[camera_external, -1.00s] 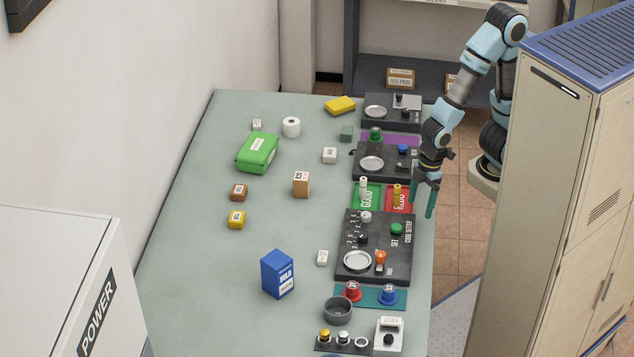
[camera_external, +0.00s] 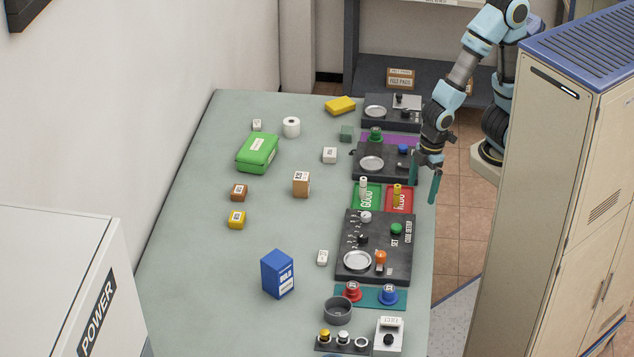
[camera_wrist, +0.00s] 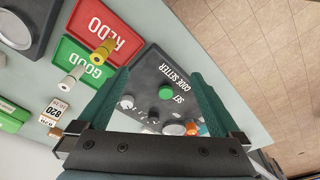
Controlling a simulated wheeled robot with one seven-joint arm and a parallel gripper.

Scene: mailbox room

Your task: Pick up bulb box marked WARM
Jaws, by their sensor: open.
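No label clearly reads WARM. A blue box (camera_external: 277,274) with a white label stands upright on the table in the external view; its print looks like BULB, but I cannot read the rest. A green box (camera_external: 258,153) with a white label lies farther back at the left; its print is too small to read. My gripper (camera_external: 423,193) is open and empty above the right table edge, beside the red REDO tray and well right of both boxes. In the wrist view, my gripper (camera_wrist: 158,72) has its fingers spread over the black CODE SETTER panel.
The CODE SETTER panel (camera_external: 398,260), green GOOD tray (camera_external: 373,207) and red REDO tray (camera_external: 392,208) line the right side. A tan box (camera_external: 301,185) and several small boxes stand mid-table. A tall cabinet (camera_external: 535,180) stands right. The table's left-front area is clear.

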